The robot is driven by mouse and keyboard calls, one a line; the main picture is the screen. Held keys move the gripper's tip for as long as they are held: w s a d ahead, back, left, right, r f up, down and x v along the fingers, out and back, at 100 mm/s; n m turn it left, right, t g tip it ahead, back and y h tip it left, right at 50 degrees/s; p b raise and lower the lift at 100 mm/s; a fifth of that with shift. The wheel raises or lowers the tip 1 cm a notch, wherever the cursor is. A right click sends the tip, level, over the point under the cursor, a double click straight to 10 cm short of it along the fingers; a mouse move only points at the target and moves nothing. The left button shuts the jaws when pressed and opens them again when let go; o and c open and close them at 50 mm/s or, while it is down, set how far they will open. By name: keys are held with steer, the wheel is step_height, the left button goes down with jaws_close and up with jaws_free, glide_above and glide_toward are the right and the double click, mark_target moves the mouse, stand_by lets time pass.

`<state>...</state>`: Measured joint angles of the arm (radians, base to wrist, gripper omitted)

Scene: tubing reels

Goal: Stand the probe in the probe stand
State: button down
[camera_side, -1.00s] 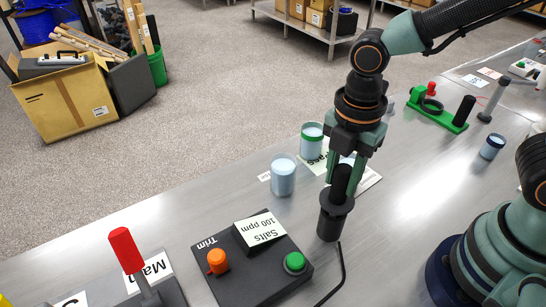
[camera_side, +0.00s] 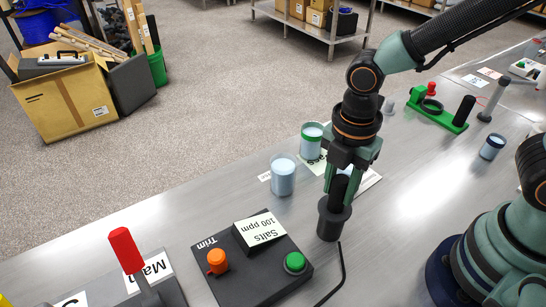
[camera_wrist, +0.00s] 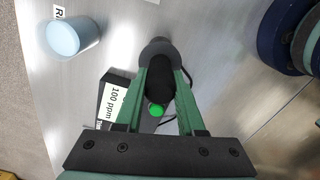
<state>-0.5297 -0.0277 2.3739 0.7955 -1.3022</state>
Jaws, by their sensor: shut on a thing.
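My gripper (camera_side: 342,186) is shut on the black probe (camera_side: 338,192), holding it upright. The black probe stand (camera_side: 330,224) is a dark cup with a wider rim, upright on the metal bench. The probe's lower end is at the stand's mouth and appears to be inside it; how deep it sits is hidden. In the wrist view my gripper (camera_wrist: 160,66) has its green fingers on either side of the probe (camera_wrist: 159,78), with the stand (camera_wrist: 157,47) just beyond.
A black box (camera_side: 248,268) with orange and green knobs stands left of the probe stand. Cups (camera_side: 283,176) stand behind. A black cable (camera_side: 340,273) runs forward from the stand. A green holder (camera_side: 436,107) lies at the back right. Bench right of the stand is clear.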

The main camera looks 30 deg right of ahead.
steer(key=shift+f, duration=0.2)
steer(key=shift+c, duration=2.2)
jaws_free()
step_height(320, 180, up, 12)
steer(key=shift+f, duration=0.1)
steer(key=shift+w+d+r+m, duration=0.1)
steer(key=shift+d+r+m, duration=0.1)
steer(key=shift+m, duration=0.1)
steer(key=w+d+r+m+t, duration=0.1)
steer(key=w+d+m+t, duration=0.2)
steer(key=d+m, duration=1.1)
steer(key=m+t, duration=0.2)
steer(key=m, duration=0.4)
steer(key=shift+w+r+t, duration=0.15)
steer(key=shift+r+t, duration=0.15)
steer(key=shift+r, duration=0.1)
